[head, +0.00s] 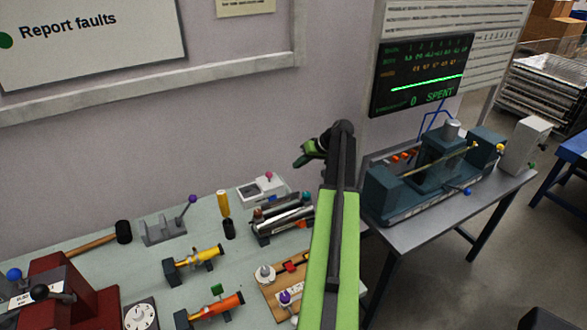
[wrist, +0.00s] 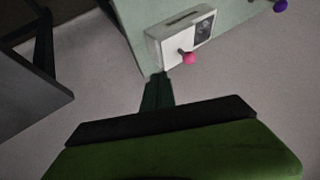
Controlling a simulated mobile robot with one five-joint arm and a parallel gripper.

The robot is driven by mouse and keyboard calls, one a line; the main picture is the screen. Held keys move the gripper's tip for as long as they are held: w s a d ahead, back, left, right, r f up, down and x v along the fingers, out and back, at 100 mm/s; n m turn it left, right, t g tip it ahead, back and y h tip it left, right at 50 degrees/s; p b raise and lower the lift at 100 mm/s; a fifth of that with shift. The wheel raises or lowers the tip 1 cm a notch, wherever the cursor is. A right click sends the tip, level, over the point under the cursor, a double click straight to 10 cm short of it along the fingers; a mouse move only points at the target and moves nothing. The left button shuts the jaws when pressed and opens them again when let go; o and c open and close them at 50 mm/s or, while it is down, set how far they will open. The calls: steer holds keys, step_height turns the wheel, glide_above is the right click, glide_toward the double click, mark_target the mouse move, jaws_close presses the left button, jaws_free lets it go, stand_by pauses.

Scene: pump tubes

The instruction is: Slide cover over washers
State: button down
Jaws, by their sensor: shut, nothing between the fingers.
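My gripper (head: 303,158) is raised in front of the wall, between the workbench and the side table, and touches nothing I can see. In the wrist view its dark fingers (wrist: 159,80) are together and empty. I cannot tell for certain which part is the cover, and no washers can be made out. A blue-grey machine (head: 392,205) stands on the side table to the right. It has a rod, a grey block (head: 443,150) and several small orange pieces (head: 402,157). My arm hides part of the bench and the space left of the machine.
The bench (head: 85,265) holds a white box with a pink knob (head: 262,188), also in the wrist view (wrist: 176,38), a mallet (head: 123,232), yellow (head: 200,258) and orange (head: 215,307) tubes, and a wooden board (head: 268,292). A screen (head: 420,75) hangs above the machine.

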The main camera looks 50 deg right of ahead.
mark_target(280, 181)
steer(key=b+x, duration=0.5)
steer(key=x, duration=0.3)
steer(key=shift+s+f, duration=0.15)
steer(key=shift+f, duration=0.15)
steer(key=shift+w+a+r+p, duration=0.35)
steer(key=shift+a+r+p, duration=0.1)
steer(key=shift+a, duration=0.15)
steer(key=shift+w+a+r+p, duration=0.3)
steer(key=shift+a+r, duration=0.15)
steer(key=shift+a, duration=0.15)
steer(key=shift+w+a, duration=0.3)
steer(key=shift+a, duration=0.15)
